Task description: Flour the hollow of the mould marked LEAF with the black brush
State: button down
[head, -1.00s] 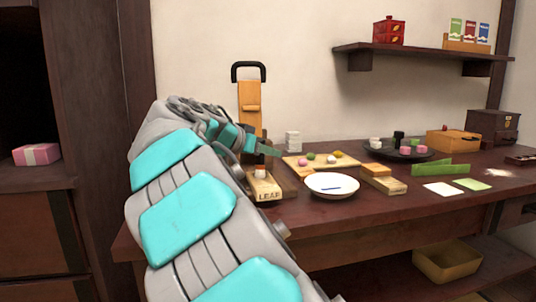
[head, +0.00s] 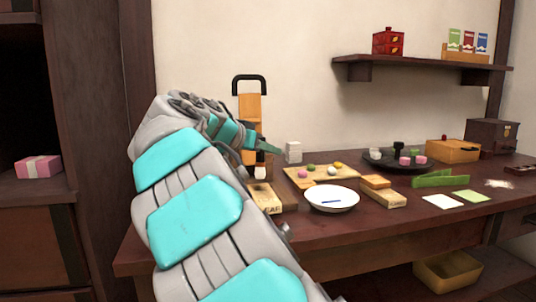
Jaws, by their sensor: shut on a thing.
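My gripper (head: 258,149) is at the back left of the dark table, shut on a brush (head: 260,172) with a dark upper part and a pale tip pointing down. The light wooden mould marked LEAF (head: 271,209) lies below it. My arm covers much of this mould and the first letter of its mark. Its hollow is hidden. The brush tip shows above the mould, with a gap between the tip and the lettered face; whether it touches the top cannot be told.
A white bowl (head: 318,208) with a blue mark stands right of the mould. A tall wooden piece (head: 249,104) stands behind my gripper.

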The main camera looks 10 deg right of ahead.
notch_tip(320, 180, up, 4)
jog(key=shift+r+p, duration=0.1)
jog(key=shift+p, duration=0.85)
